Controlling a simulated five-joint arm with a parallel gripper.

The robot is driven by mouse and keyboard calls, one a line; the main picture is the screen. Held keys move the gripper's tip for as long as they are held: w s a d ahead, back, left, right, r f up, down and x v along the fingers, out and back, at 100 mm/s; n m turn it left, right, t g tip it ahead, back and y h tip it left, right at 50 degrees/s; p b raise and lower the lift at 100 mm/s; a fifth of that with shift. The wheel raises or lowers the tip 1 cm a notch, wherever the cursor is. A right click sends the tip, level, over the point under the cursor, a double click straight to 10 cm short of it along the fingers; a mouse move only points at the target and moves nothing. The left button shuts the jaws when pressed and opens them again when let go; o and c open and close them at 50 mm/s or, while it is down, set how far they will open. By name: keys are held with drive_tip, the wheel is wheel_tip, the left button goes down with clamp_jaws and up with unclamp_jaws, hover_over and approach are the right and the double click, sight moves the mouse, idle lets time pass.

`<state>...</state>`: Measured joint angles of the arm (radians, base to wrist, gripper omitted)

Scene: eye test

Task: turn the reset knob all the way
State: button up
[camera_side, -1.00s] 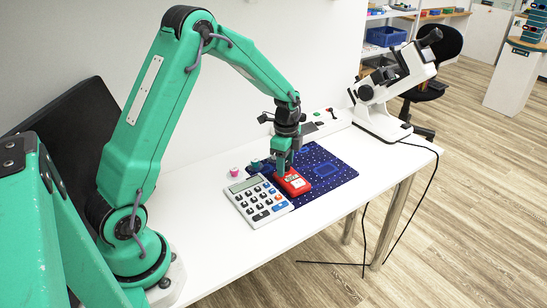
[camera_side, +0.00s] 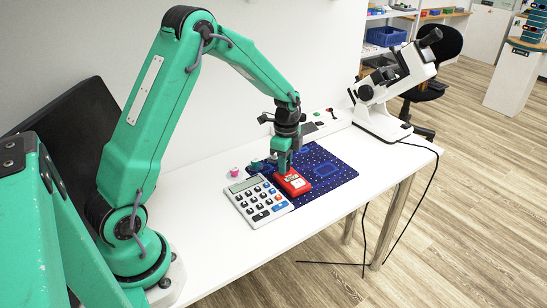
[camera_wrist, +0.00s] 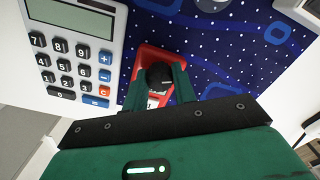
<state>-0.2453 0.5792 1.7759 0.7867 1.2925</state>
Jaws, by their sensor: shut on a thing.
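A red box (camera_side: 294,186) with a pale label lies on a dark blue dotted mat (camera_side: 340,172), just right of a calculator. In the wrist view the red box (camera_wrist: 143,58) shows a round black knob (camera_wrist: 158,73) on its top. My gripper (camera_wrist: 158,84) is shut on this knob, one green finger on each side of it. In the side view my gripper (camera_side: 282,169) points down at the box's left part and hides the knob. I cannot read any name or pointer mark on the knob.
The white calculator (camera_side: 258,200) lies close beside the box. A small pink-and-white item (camera_side: 234,171) and a small teal item (camera_side: 256,164) stand behind it. A white microscope-like instrument (camera_side: 392,92) stands at the table's far right. The mat's right part is clear.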

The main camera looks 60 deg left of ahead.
drive_tip(key=m, duration=1)
drive_tip(key=shift+m, duration=0.4)
idle(0.5)
drive_tip(key=o, duration=0.9)
drive_tip(key=shift+c, duration=0.2)
drive_tip(key=shift+r, duration=0.1)
